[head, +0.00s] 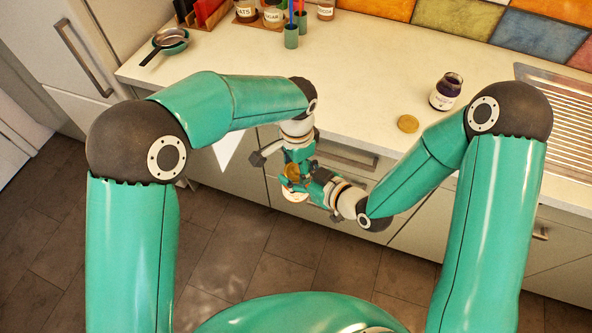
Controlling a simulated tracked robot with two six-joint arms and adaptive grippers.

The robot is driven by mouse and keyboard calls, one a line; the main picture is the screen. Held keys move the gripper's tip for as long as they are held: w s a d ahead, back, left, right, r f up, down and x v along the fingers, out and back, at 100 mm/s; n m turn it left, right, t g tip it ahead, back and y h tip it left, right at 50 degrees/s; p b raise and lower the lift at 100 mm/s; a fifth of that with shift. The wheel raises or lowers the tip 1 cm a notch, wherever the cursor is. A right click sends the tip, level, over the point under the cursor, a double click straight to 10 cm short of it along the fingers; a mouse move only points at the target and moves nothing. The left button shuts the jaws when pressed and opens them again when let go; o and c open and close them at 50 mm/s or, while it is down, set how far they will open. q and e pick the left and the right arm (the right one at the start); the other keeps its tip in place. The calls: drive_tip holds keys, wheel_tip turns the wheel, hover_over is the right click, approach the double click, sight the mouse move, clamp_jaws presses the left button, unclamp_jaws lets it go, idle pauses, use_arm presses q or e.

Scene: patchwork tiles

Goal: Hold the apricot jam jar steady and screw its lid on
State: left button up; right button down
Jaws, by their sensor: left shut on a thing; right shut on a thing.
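The apricot jam jar (294,195), with a pale label, is held in the air in front of the counter. A gold-orange round part, seemingly its lid (292,171), shows just above the label. My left gripper (297,160) comes down from above and is shut, seemingly on the lid. My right gripper (308,184) comes in from the right and is shut, seemingly on the jar. The fingers overlap and hide much of both things. I cannot tell whether the lid sits level or how far it is threaded.
On the counter (370,85) stand a dark jar (446,92) with a white label and a loose golden lid (408,124). A pan (168,40), labelled jars (273,14) and a green cup (291,36) are farther back. The drainer (555,105) is right. Middle counter is clear.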

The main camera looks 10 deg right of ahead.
use_arm(q)
drive_tip(key=o, duration=1.3)
drive_tip(key=shift+a, duration=0.15)
drive_tip(key=shift+r, duration=2.25)
drive_tip(key=shift+c, duration=0.2)
drive_tip(key=shift+c, duration=1.2)
wheel_tip(320, 180, up, 3)
drive_tip(key=n, duration=0.3)
drive_tip(key=shift+r, duration=0.2)
